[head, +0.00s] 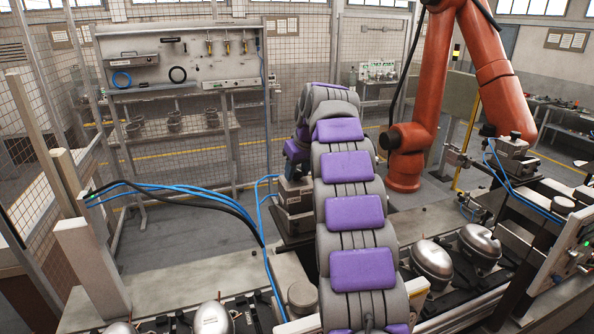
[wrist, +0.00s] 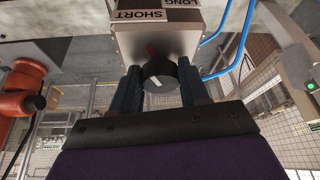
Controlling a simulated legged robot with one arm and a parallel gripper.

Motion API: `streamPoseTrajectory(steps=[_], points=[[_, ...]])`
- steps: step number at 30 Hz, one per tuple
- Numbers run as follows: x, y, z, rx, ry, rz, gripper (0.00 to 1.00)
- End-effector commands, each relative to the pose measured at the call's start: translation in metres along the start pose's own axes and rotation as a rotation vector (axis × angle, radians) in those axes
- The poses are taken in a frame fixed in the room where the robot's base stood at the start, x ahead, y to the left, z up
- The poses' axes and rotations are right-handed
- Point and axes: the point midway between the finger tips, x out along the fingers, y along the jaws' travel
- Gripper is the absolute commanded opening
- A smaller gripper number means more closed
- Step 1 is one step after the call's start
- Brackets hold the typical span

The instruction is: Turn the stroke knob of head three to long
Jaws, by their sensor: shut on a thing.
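In the wrist view, my gripper (wrist: 161,76) has one dark finger on each side of a round black knob (wrist: 166,74) and is shut on it. A short white line on the knob points toward the picture's lower left. The knob sits on a pale metal box (wrist: 185,38) with upside-down labels, SHORT (wrist: 141,16) and LONG (wrist: 183,3). A small red mark shows beside the knob. No head number is readable.
Blue hoses (head: 180,195) and a black cable cross to the left of my arm. Shiny compressor domes (head: 432,258) sit on the right. An orange robot arm (head: 425,90) stands behind. A wire fence (head: 200,120) and posts close the left.

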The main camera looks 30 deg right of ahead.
Motion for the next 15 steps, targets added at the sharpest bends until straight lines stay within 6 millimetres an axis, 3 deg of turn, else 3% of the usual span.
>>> streamPoseTrajectory(steps=[15], points=[[-0.0024,-0.0035,-0.0014,0.323,0.001,0.135,0.14]])
